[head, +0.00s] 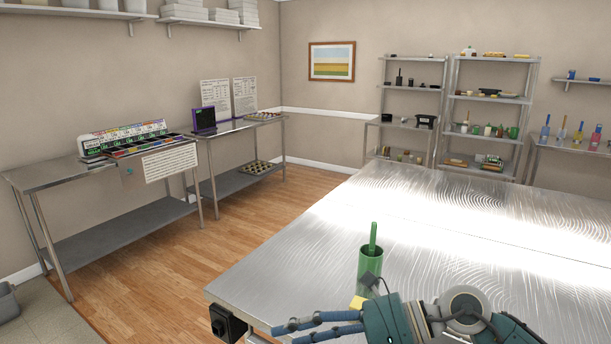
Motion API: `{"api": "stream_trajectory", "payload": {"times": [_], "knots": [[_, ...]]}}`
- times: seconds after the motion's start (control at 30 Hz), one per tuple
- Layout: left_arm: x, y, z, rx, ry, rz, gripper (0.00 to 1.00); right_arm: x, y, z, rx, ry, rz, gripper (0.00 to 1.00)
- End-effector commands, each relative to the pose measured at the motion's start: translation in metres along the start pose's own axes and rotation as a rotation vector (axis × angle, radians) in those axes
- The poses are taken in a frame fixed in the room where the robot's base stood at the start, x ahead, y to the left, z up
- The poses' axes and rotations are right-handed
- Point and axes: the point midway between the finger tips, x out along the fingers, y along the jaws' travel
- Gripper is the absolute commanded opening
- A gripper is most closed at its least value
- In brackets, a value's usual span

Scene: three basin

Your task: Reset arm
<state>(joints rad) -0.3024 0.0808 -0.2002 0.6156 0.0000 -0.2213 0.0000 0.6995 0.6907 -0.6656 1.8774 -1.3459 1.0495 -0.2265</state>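My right gripper (286,334) comes in from the right at the bottom of the head view, over the near end of the big metal table (440,250). Its two blue fingers point left with a gap between them, and I see nothing held there; the lower finger is partly cut off by the frame edge. My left gripper is not in view. A green cup (370,265) with a green handle (373,238) sticking up out of it stands upright just behind my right arm, which hides its lower part.
A small yellow piece (358,302) shows beside the cup. A black box (228,323) is at the table's near left corner. Side tables (60,175) line the left wall, and loaded shelves (490,95) stand at the back. The wooden floor (230,215) between is clear.

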Motion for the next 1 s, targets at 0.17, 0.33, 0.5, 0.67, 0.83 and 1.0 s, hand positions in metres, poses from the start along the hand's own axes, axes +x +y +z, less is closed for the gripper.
{"api": "stream_trajectory", "payload": {"times": [0.17, 0.33, 0.5, 0.67, 0.83, 1.0], "knots": [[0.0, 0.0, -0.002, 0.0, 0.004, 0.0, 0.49, -0.008, 0.054, 0.093, 0.35, -0.573, 0.246, 0.63], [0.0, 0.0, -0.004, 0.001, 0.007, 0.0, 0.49, -0.081, 0.011, 0.128, 0.823, -1.077, 0.343, 0.63], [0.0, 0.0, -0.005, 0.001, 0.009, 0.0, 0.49, -0.142, -0.078, 0.064, 1.364, -1.487, 0.297, 0.63], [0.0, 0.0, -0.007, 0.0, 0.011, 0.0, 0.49, -0.158, -0.13, -0.046, 1.811, -1.73, 0.153, 0.63], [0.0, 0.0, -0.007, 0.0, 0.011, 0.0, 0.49, -0.15, -0.137, -0.174, 2.241, -1.883, -0.075, 0.63], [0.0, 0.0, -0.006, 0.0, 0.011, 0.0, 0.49, -0.134, -0.11, -0.27, -2.431, 1.843, 0.294, 0.63]]}}
